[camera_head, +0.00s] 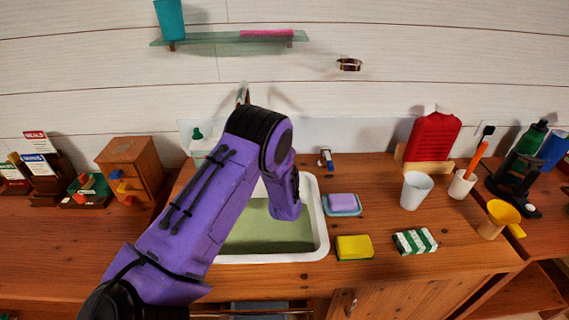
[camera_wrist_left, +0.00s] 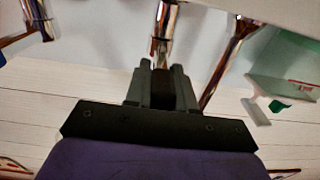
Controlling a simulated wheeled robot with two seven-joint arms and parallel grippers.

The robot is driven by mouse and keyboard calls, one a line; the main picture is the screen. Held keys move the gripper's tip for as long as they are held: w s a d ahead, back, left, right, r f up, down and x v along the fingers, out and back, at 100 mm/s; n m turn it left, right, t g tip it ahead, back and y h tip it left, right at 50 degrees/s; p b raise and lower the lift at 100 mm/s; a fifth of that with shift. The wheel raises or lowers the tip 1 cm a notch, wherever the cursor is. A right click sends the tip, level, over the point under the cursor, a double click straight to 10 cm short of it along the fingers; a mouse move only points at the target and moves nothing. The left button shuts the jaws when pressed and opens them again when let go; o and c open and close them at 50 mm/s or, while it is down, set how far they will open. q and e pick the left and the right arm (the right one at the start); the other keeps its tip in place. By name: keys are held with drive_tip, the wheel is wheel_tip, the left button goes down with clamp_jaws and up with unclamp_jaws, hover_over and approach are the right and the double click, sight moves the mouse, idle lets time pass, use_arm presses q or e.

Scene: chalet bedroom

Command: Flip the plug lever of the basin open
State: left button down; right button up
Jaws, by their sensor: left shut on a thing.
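The basin (camera_head: 321,228) is a white sink set into the wooden counter, with a greenish surface inside; I cannot tell whether that is water. My purple left arm crosses it in the head view and hides its left part, its back middle and my left gripper. In the left wrist view, my left gripper (camera_wrist_left: 161,84) is shut on a dark part between its fingers. A shiny bronze metal fitting (camera_wrist_left: 163,35) stands right beyond the fingertips. The held part looks like the plug lever, but its angle is hidden. My right gripper is in neither view.
A small tap handle (camera_head: 326,159) stands at the basin's back right. Right of the basin are a soap dish (camera_head: 355,211), a yellow sponge (camera_head: 354,247), a striped sponge (camera_head: 415,241) and a white cup (camera_head: 416,190). A wooden drawer box (camera_head: 130,167) stands left. A glass shelf (camera_head: 215,40) is above.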

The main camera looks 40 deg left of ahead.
use_arm(q)
drive_tip(key=c, duration=1)
unclamp_jaws()
drive_tip(key=shift+c, duration=0.2)
drive_tip(key=b+v, duration=0.2)
drive_tip(key=v, duration=0.8)
drive_tip(key=shift+s+d, duration=0.15)
drive_tip(key=shift+s, duration=0.05)
drive_tip(key=shift+r, duration=0.1)
